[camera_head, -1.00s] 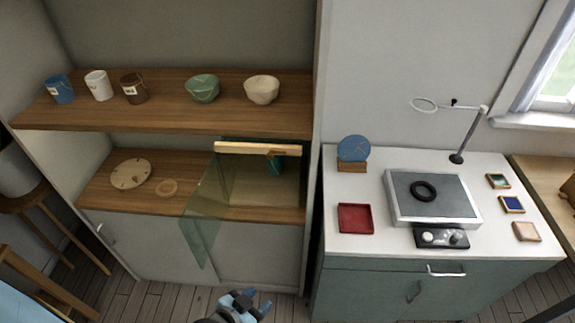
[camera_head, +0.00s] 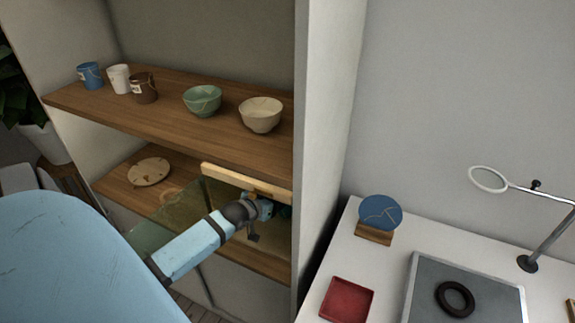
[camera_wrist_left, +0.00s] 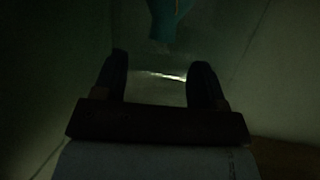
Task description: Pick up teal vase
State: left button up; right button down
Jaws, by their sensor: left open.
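The teal vase (camera_wrist_left: 166,22) shows at the top of the dark left wrist view, beyond my fingers and cut off by the frame edge. In the head view it is mostly hidden behind my gripper, inside the cabinet's lower compartment. My left gripper (camera_wrist_left: 158,72) is open, with its two dark fingers apart and nothing between them; the vase is ahead of the fingertips. In the head view my left gripper (camera_head: 264,210) is at the lower compartment, below its wooden top rail (camera_head: 243,181). My right gripper is not in view.
A greenish glass panel (camera_head: 150,236) sticks out beside my left forearm. The upper shelf (camera_head: 165,107) holds cups, a green bowl (camera_head: 203,101) and a cream bowl (camera_head: 261,115). A round plate (camera_head: 149,172) lies on the lower shelf. The cabinet's side wall (camera_head: 325,130) stands close on the right.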

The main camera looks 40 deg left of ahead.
pick_arm(q)
jog(key=x, duration=0.8)
jog(key=shift+w+a+f, duration=0.25)
jog(key=shift+w+f, duration=0.05)
jog(key=shift+f, duration=0.05)
grip_shut()
